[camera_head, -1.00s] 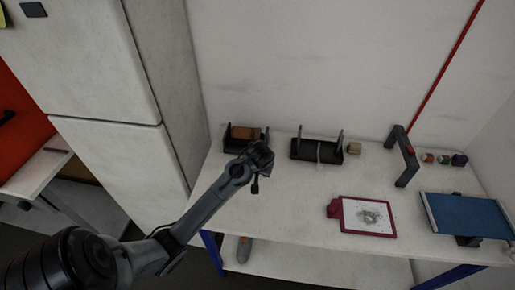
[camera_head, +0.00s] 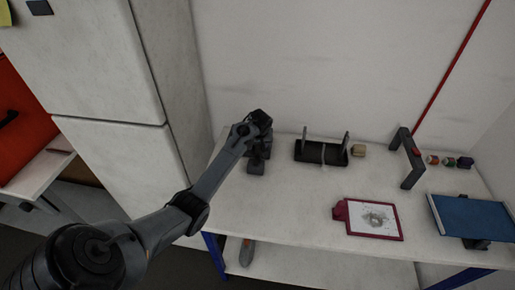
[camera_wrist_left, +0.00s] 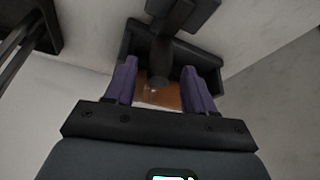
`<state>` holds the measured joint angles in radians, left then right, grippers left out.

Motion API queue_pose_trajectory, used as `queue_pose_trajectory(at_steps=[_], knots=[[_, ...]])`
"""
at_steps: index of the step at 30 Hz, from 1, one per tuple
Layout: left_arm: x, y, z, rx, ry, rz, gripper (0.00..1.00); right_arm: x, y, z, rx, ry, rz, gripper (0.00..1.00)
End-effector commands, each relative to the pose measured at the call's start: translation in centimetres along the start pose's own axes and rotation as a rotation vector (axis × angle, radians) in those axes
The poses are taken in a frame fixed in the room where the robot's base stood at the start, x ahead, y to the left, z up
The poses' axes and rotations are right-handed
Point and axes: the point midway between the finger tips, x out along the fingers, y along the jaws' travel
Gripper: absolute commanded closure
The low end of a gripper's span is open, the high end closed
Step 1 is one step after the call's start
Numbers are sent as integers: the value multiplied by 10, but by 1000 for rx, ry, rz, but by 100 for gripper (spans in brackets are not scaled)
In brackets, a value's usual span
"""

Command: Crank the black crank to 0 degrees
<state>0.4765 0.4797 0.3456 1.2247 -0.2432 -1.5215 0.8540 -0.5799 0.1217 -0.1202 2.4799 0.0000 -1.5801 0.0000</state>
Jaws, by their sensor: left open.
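My left gripper (camera_head: 257,165) is at the left end of the white table, over the left black film stand, and hides most of it. In the left wrist view, the gripper's two purple fingers (camera_wrist_left: 160,67) are open and apart. Beyond them is the black stand (camera_wrist_left: 128,48) with an orange-brown roll or surface (camera_wrist_left: 162,95) showing between the fingers. A dark post with a bar (camera_wrist_left: 172,48), perhaps the black crank, stands in front of it. I cannot tell whether the fingers touch it. My right gripper is not in view.
A tall white cabinet (camera_head: 105,160) stands left. The table's middle front is clear.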

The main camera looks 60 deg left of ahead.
Motion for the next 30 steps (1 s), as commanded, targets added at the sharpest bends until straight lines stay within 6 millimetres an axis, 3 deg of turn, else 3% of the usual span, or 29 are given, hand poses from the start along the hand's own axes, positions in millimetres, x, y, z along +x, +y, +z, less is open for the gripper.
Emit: queue_pose_trajectory(at_steps=[8, 20, 30], knots=[[28, 0, 0, 2, -1, -1, 46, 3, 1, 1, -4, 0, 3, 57], [32, 0, 0, 1, 1, 0, 47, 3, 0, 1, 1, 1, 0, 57], [32, 0, 0, 1, 0, 0, 97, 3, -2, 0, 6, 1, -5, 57]])
